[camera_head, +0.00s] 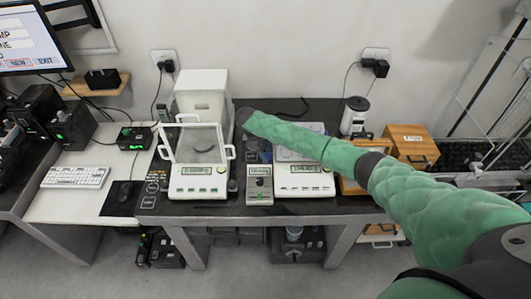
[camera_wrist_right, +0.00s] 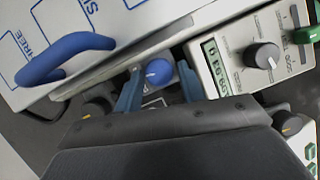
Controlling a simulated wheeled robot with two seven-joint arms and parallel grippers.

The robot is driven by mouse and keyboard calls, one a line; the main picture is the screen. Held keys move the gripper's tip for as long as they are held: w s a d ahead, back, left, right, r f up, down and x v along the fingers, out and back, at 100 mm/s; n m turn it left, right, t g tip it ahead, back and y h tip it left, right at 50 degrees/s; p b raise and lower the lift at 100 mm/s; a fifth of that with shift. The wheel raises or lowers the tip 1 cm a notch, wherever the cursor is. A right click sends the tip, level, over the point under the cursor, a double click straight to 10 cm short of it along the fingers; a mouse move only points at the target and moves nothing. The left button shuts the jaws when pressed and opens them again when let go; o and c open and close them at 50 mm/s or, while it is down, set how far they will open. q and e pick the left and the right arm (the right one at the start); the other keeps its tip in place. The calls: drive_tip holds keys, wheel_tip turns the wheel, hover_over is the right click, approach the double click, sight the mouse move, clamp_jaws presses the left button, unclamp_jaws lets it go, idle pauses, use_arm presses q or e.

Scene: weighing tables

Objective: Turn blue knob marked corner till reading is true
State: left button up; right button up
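The blue knob (camera_wrist_right: 158,72) with a pale pointer line shows in the right wrist view, just beyond my right gripper's fingertips. My right gripper (camera_wrist_right: 159,78) is open, with one blue-grey finger on each side of the knob. A gap shows beside the knob; contact cannot be told. In the head view my green-sleeved right arm (camera_head: 310,143) reaches over the table and largely hides the knob area. A scale with a shield (camera_head: 198,180) stands left, and a second scale (camera_head: 303,182) stands right. Both displays are lit but too small to read surely. My left gripper is not in view.
A small grey instrument (camera_head: 259,185) with a display and dark knob (camera_wrist_right: 262,55) stands between the scales. A blue handle (camera_wrist_right: 65,57) is close left of the fingers. A wooden box (camera_head: 410,145) stands at the right. The keyboard (camera_head: 75,177) is at far left.

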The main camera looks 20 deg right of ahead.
drive_tip(key=c, duration=0.7)
drive_tip(key=shift+o, duration=0.2)
drive_tip(key=shift+n, duration=0.3)
drive_tip(key=shift+s+n+t+h, duration=0.2)
drive_tip(key=shift+n+t, duration=0.35)
drive_tip(key=shift+n, duration=0.8)
drive_tip(key=shift+s+n+t+h, duration=0.15)
drive_tip(key=shift+n+t, duration=0.4)
drive_tip(key=shift+n, duration=0.8)
drive_tip(key=shift+w, duration=0.1)
drive_tip(key=o, duration=0.7)
drive_tip(key=shift+a+r, duration=0.1)
